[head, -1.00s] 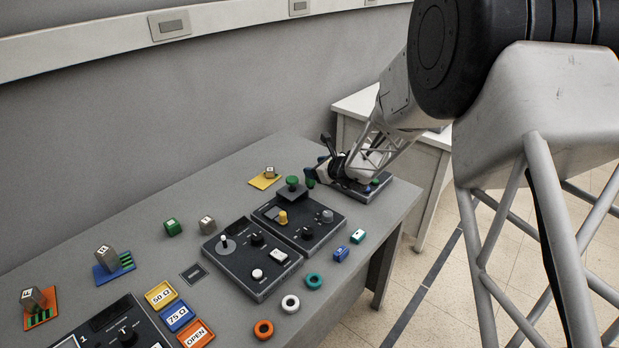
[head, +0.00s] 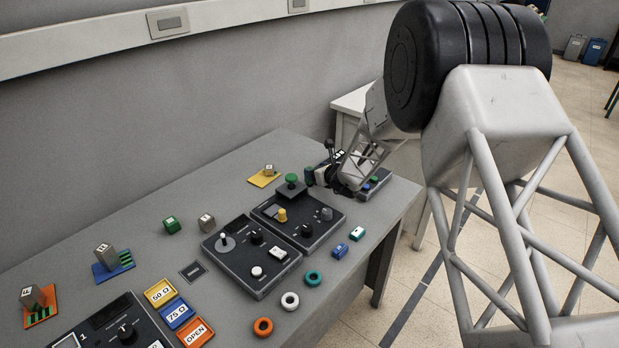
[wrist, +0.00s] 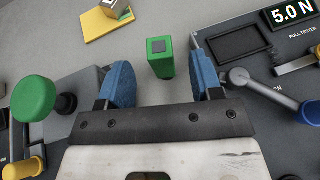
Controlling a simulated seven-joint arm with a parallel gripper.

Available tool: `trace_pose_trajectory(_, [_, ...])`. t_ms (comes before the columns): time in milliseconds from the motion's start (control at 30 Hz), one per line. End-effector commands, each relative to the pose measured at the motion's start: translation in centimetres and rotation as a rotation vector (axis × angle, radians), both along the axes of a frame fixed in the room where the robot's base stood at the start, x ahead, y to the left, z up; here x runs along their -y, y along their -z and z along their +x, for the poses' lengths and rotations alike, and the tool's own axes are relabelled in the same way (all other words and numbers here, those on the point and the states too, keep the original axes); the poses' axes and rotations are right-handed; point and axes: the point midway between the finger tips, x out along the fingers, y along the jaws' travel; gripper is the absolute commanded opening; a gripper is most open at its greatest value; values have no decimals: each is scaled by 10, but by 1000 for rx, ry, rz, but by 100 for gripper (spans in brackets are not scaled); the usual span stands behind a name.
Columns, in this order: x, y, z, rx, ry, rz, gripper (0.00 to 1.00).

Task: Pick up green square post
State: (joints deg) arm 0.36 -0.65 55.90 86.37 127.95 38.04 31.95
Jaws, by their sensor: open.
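The green square post (wrist: 160,58) stands upright in the wrist view, with a dark square on its top. My gripper (wrist: 162,82) is open, its blue fingers on either side of the post's near end, with visible gaps and nothing held. In the head view my gripper (head: 318,177) is low over the far end of the table, beside a small dark-green upright shape (head: 309,175) that appears to be this post.
A black panel with a green knob (wrist: 34,98) lies left of the gripper; the pull tester (wrist: 270,70) with a lever lies right. A yellow plate with a block (wrist: 104,20) is beyond. A separate green cube (head: 172,226) sits farther left on the table.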

Motion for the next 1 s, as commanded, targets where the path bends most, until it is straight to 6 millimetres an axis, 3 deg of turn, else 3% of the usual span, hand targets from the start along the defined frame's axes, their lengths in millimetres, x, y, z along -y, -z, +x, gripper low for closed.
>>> trace_pose_trajectory(667, [-8,6,12,0,-1,0,60])
trace_pose_trajectory(1000, [-22,16,35,-1,-2,0,60])
